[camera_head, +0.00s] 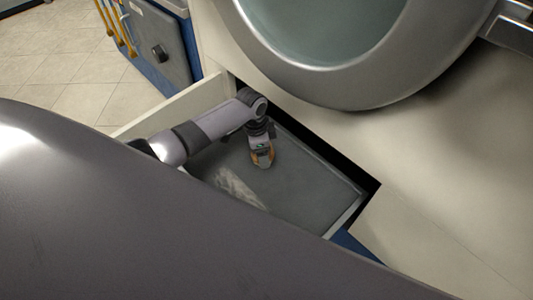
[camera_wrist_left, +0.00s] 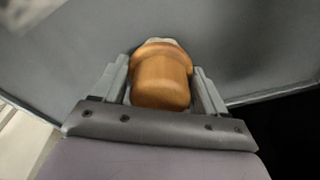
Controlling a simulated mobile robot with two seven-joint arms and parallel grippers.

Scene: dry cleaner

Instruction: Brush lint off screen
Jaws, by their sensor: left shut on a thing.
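The screen (camera_head: 300,185) is a flat dark grey panel lying in an open drawer below the round machine door. A pale patch of lint (camera_head: 237,188) lies on its left part. My left gripper (camera_head: 262,158) is over the screen, shut on a brush with an orange-brown wooden handle. In the left wrist view the brush (camera_wrist_left: 161,78) sits between the two grey fingers, with a small pale edge at its far end against the grey screen (camera_wrist_left: 255,45). Whether its bristles touch the screen cannot be told. My right gripper is in neither view.
A large round metal door (camera_head: 355,92) with a glass window hangs above the drawer. The pale drawer wall (camera_head: 180,105) stands at the left. A blue-and-grey cabinet (camera_head: 160,45) with yellow pipes is at the upper left, beside open tiled floor (camera_head: 60,65).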

